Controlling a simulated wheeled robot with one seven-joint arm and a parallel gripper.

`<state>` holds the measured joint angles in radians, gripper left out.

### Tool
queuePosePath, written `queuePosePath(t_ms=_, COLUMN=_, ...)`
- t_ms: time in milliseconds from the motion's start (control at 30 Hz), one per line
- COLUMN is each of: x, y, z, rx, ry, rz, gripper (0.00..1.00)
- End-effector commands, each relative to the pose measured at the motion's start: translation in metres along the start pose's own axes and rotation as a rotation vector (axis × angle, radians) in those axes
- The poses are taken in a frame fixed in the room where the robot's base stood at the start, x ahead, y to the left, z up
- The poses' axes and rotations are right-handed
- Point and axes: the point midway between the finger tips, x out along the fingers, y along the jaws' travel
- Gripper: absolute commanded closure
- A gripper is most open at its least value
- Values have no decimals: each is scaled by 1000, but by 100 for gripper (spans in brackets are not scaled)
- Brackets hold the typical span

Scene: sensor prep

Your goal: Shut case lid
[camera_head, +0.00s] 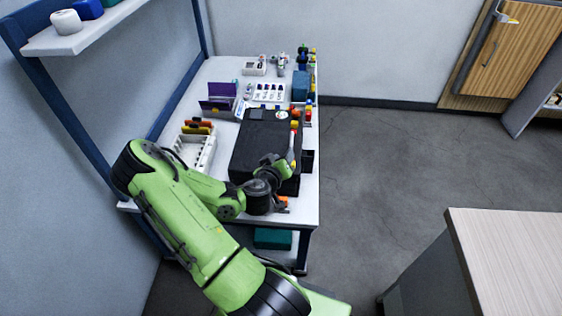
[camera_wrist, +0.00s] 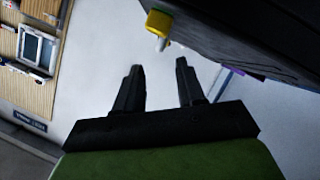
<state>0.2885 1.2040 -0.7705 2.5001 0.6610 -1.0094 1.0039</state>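The black case (camera_head: 262,140) stands on the white workbench, in the middle of its right part. I cannot tell from the head view how far its lid is open. My gripper (camera_head: 282,168) is at the near right part of the case in the head view; its fingertips are too small to make out there. In the wrist view my gripper (camera_wrist: 160,68) has its two black fingers apart, with nothing between them. A dark slab-like part, probably of the case (camera_wrist: 250,35), fills the upper right of the wrist view, beyond the fingers and apart from them.
A small yellow part (camera_wrist: 158,23) is beside the dark slab. White racks (camera_head: 195,150), a purple holder (camera_head: 219,95) and a vial tray (camera_head: 267,92) stand left of and behind the case. Small coloured parts (camera_head: 308,105) line the bench's right edge. Open floor (camera_head: 400,160) lies right.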

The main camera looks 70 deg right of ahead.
Motion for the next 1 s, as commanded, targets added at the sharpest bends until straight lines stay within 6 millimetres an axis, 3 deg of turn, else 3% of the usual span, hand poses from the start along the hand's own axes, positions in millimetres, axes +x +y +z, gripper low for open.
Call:
queuePosePath(t_ms=300, x=-23, y=5, z=-6, rx=-2, ry=8, rz=6, gripper=61)
queuePosePath(t_ms=1000, x=-23, y=4, z=-6, rx=6, ry=7, rz=7, gripper=61)
